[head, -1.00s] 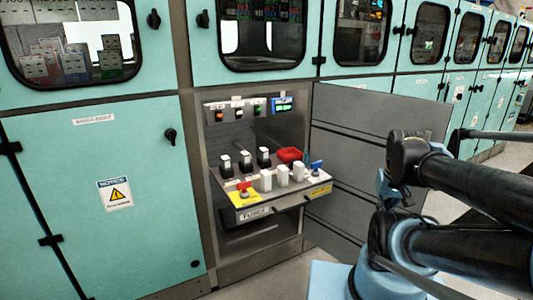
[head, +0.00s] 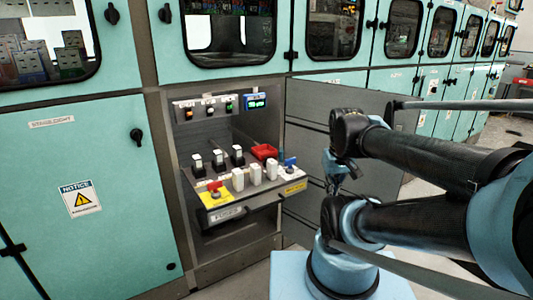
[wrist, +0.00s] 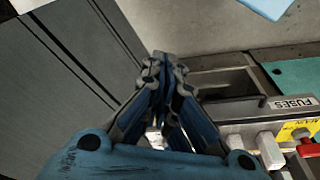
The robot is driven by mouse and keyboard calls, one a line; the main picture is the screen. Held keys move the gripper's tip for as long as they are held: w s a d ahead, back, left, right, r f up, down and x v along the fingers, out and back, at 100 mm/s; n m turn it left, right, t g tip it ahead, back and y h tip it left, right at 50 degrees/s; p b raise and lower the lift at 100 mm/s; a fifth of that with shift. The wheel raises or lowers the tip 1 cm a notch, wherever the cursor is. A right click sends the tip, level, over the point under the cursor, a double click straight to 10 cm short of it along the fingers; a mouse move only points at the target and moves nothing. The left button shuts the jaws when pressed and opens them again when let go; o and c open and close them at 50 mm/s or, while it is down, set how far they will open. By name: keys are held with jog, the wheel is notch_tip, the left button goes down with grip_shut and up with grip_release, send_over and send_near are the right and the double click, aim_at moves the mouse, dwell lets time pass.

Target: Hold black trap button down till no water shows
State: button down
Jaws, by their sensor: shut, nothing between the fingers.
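The black trap button and any water cannot be made out in these frames. A pulled-out shelf (head: 213,191) in the open cabinet bay carries black-and-white modules (head: 219,160), white blocks (head: 255,174), a red tray (head: 264,152) and a small blue-topped part (head: 290,162) at its right end. My gripper (wrist: 160,68) is shut and empty in the wrist view, its blue-and-black fingers together. It is over the gap between the grey door and the shelf's end, touching neither as far as I can tell. In the head view the gripper is hard to separate from my arm.
The open grey door (head: 300,160) stands right of the shelf, close to my arm. A strip with small coloured lamps or buttons (head: 211,107) and a blue display (head: 256,102) is above the shelf. Teal cabinets (head: 85,140) line the wall.

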jog(key=w+a+r+n+g, duration=0.1)
jog(key=w+a+r+n, duration=0.3)
jog(key=w+r+n, duration=0.3)
jog(key=w+a+r+n, duration=0.4)
jog(key=w+n, duration=0.1)
jog(key=w, duration=0.4)
jog(key=w+a+r+n+g, duration=0.1)
jog(key=w+a+n, duration=1)
jog(key=w+a, duration=0.3)
jog(key=shift+w+r, duration=0.15)
jog(key=shift+w, duration=0.7)
notch_tip(320, 180, down, 14)
